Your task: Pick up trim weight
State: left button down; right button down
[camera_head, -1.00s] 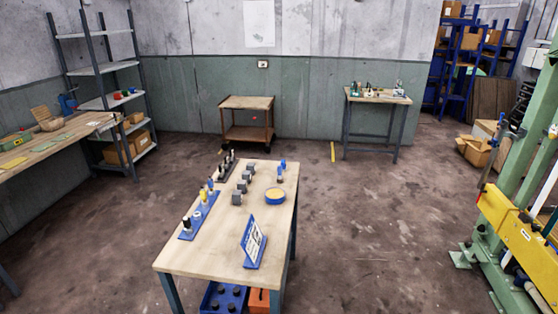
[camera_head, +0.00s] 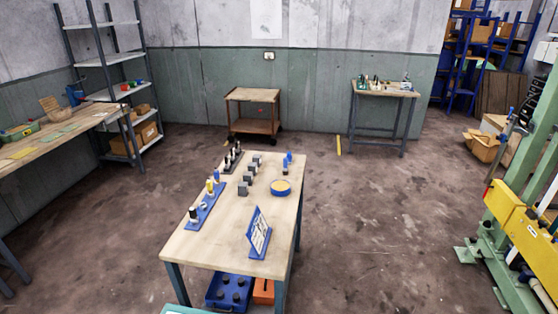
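The wooden worktable (camera_head: 212,244) stands in the lower middle of the head view. Several small dark grey blocks (camera_head: 248,178) stand in a row along its middle. They may be the trim weights, but they are too small to tell. A blue rack (camera_head: 205,208) with black, yellow and white pieces lies at the left edge. A dark rack (camera_head: 233,158) of small pieces is at the far left corner. A round blue dish with yellow inside (camera_head: 281,187) and small blue pieces (camera_head: 287,162) are at the right. Neither of my grippers is in view.
A blue sign stand (camera_head: 259,233) is on the table's near right. A blue crate (camera_head: 229,291) and an orange box (camera_head: 263,291) are below. A cart (camera_head: 253,94), a small table (camera_head: 384,90) and a left bench (camera_head: 62,137) stand apart. Floor right of the worktable is clear.

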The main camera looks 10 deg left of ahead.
aim_at(256, 158)
jog(key=z, duration=1.8)
jog(key=u, duration=2.25)
jog(key=i+j+u, duration=0.15)
jog(key=i+u, duration=0.25)
jog(key=i, duration=0.8)
jog(key=i+j+z, duration=0.1)
jog(key=i, duration=0.4)
jog(key=i+j+z, duration=0.1)
jog(key=i, duration=0.4)
jog(key=i+j, duration=0.2)
jog(key=i, duration=0.3)
jog(key=i+j+z, duration=0.1)
jog(key=i, duration=0.35)
